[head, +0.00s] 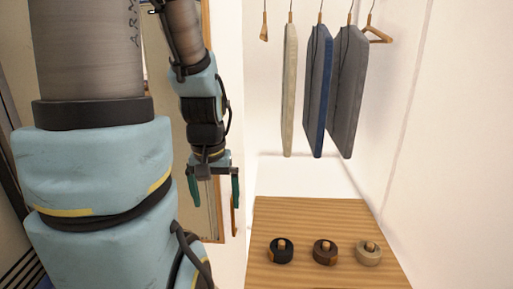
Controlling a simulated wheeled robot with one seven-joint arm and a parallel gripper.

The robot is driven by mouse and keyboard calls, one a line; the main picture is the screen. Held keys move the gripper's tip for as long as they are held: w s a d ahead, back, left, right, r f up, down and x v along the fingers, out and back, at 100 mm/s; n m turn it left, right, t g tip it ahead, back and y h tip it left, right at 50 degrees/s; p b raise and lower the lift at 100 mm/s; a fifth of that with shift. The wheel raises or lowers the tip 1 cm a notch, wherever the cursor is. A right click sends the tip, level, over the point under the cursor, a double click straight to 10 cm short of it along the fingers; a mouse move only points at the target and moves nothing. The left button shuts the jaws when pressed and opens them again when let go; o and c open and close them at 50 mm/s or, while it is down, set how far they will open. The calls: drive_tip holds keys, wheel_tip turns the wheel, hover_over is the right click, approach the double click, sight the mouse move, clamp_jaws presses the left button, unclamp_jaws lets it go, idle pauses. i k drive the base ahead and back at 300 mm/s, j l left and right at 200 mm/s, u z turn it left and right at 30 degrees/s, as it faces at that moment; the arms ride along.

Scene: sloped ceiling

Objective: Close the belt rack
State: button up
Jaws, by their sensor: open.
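The belt rack (313,215) shows as a light wooden board at the lower right, and its near end is cut off by the bottom of the picture. Three rolled belts sit on it in a row: a black one (280,252), a brown one (325,253) and a tan one (369,254). My gripper (214,192) is left of the rack in the picture and apart from it. Its two teal fingers point down and stand wide apart, with nothing seen between them.
Above the rack hang several garments: a beige one (289,90), a blue one (318,90) and a grey one (346,92). A wood-framed panel (217,215) stands behind my gripper at the left. White walls (450,130) close in the right side. The space above the belts is clear.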

sight(303, 221)
drive_tip(key=z, duration=0.95)
